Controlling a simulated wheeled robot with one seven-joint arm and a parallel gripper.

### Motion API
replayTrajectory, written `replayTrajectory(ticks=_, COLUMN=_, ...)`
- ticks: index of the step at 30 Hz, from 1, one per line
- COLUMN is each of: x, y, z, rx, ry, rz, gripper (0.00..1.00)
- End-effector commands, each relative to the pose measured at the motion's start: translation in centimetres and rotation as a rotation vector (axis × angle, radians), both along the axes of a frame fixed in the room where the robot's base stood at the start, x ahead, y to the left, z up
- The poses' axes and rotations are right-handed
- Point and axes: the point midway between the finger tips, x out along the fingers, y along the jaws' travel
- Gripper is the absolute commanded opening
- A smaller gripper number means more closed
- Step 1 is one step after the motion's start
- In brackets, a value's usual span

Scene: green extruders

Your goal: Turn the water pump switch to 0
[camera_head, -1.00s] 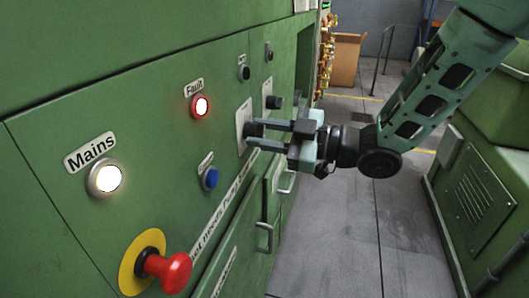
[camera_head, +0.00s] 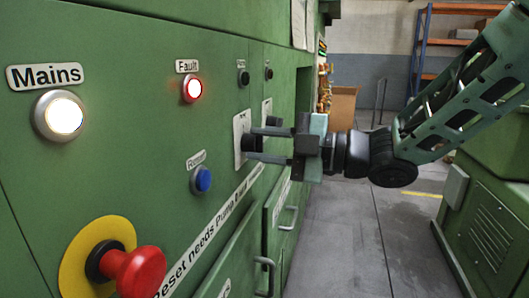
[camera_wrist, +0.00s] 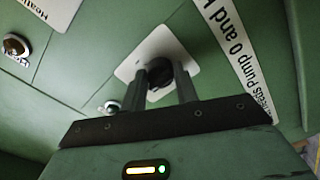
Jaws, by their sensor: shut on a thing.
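The switch is a black rotary knob (camera_head: 248,143) on a white plate (camera_head: 241,124) on the green panel. My gripper (camera_head: 254,144) reaches it from the right. Its two fingers are shut on the knob, one above and one below in the head view. The wrist view shows the knob (camera_wrist: 160,73) between the two fingers (camera_wrist: 160,92), with the white plate (camera_wrist: 157,47) behind it. The marks on the plate are too small to read, and the fingers hide part of the knob, so I cannot tell its setting.
A second plate with a black knob (camera_head: 267,112) sits just beyond. The lit Mains lamp (camera_head: 60,116), red Fault lamp (camera_head: 193,88), blue button (camera_head: 201,180) and red emergency stop (camera_head: 133,270) are nearer. Door handles (camera_head: 289,217) stick out below. The floor aisle (camera_head: 345,245) is clear.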

Motion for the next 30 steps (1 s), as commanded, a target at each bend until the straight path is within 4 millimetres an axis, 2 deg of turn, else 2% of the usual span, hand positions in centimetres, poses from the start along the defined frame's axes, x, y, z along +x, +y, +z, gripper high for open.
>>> replayTrajectory(ticks=11, x=-0.07, y=-0.02, z=-0.16, rx=-0.005, ry=-0.003, rz=0.001, gripper=0.07)
replayTrajectory(ticks=12, x=-0.07, y=-0.02, z=-0.16, rx=-0.005, ry=-0.003, rz=0.001, gripper=0.35)
replayTrajectory(ticks=14, x=-0.06, y=-0.02, z=-0.15, rx=-0.005, ry=-0.002, rz=0.001, gripper=0.51)
replayTrajectory(ticks=26, x=-0.03, y=0.00, z=-0.04, rx=-0.003, ry=-0.004, rz=0.001, gripper=0.51)
replayTrajectory(ticks=30, x=-0.16, y=-0.59, z=-0.04, rx=-0.004, ry=-0.005, rz=-0.001, gripper=0.51)
